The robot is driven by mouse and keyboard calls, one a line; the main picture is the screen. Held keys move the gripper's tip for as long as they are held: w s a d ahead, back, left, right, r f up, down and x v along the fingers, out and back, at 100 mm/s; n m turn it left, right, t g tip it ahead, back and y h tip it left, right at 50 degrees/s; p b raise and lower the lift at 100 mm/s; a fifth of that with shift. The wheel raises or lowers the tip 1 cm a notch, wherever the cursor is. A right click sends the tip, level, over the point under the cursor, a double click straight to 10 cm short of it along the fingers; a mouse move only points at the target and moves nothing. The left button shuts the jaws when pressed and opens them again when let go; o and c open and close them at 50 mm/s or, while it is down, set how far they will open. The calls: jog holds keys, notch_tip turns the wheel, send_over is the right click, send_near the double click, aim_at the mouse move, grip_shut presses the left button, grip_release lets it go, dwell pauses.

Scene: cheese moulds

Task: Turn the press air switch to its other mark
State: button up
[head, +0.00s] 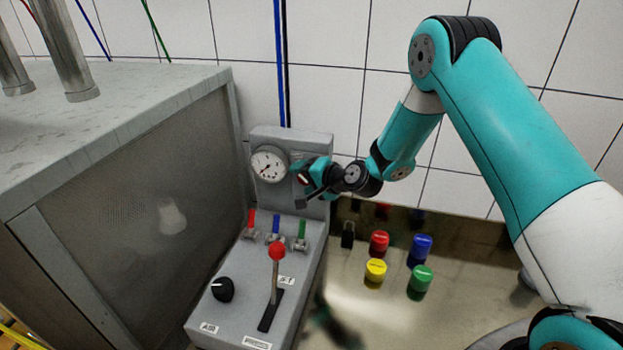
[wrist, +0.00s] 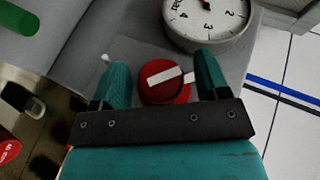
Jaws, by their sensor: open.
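A round red switch (wrist: 165,92) with a white bar across its face sits on the grey panel beside the pressure gauge (wrist: 207,20). The bar lies nearly level in the wrist view, its right end slightly higher. My gripper (wrist: 162,68) is open, with one teal finger on each side of the red switch; whether they touch it I cannot tell. In the head view my gripper (head: 308,188) is at the upright panel, right of the gauge (head: 269,164), and mostly hides the switch. A black knob (head: 222,289) with a white pointer stands near a label reading AIR (head: 209,328).
A lever with a red ball (head: 277,251) stands on the lower console, with red, blue and green small levers (head: 275,225) behind it. Several coloured caps (head: 376,271) and a padlock (head: 348,235) are on the metal surface to the right. A large grey cabinet (head: 120,190) stands left.

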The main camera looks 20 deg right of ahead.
jog(key=b+v, duration=0.7)
jog(key=v, duration=1)
jog(key=shift+s, duration=0.2)
jog(key=shift+d, duration=0.15)
jog(key=s+a+r+n+g+y+b, duration=0.1)
jog(key=s+a+n+g+y+b, duration=0.1)
jog(key=s+a+n+g, duration=0.6)
jog(key=s+a+r+n+g+h+b, duration=0.1)
jog(key=s+a+n+g+h, duration=0.2)
jog(key=s+n, duration=0.5)
jog(key=s+a+h, duration=0.1)
jog(key=s, duration=0.9)
jog(key=shift+a, duration=0.2)
